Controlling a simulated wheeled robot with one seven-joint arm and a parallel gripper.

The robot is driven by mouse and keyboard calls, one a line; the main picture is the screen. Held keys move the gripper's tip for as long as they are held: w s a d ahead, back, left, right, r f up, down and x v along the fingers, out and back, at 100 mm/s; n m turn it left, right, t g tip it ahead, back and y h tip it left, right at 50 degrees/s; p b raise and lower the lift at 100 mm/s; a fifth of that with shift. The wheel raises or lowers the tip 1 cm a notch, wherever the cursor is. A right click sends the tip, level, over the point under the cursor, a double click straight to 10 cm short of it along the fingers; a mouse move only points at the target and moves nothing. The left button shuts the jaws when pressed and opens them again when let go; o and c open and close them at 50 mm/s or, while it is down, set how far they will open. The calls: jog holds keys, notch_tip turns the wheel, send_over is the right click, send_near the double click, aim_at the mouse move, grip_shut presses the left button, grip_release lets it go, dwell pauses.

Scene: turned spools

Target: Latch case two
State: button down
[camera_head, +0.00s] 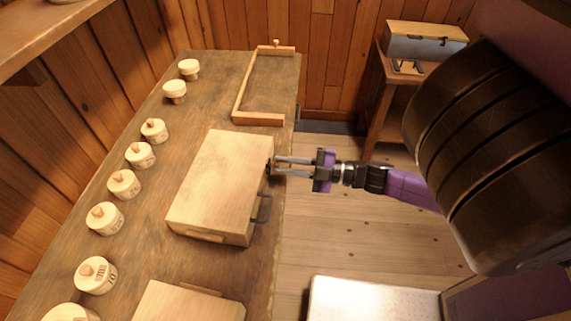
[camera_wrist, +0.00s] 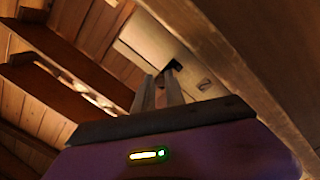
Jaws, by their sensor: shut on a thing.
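A pale wooden case (camera_head: 218,180) lies on the workbench with its lid down. A dark handle (camera_head: 263,209) is on its front side. My gripper (camera_head: 275,167) reaches in from the right, level with that front, its fingers at a dark latch near the far end. In the wrist view my gripper (camera_wrist: 162,77) has its fingertips closed on the dark latch (camera_wrist: 174,66), against the case's pale front (camera_wrist: 150,38). A small mark (camera_wrist: 205,85) shows on the front, too blurred to read. The latch's exact position is partly hidden by the fingers.
The workbench (camera_head: 150,240) carries a row of several round lidded pots (camera_head: 123,184) along the wall. A wooden frame (camera_head: 263,119) lies beyond the case; another wooden case (camera_head: 185,304) is nearer. A side table (camera_head: 384,105) bears a grey-and-wood box (camera_head: 425,45).

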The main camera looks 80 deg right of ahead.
jog(key=shift+a, duration=0.1)
dwell(0.3)
jog(key=c, duration=1.4)
grip_release()
jog(key=s+b, duration=0.2)
jog(key=s, duration=0.5)
jog(key=shift+s, duration=0.4)
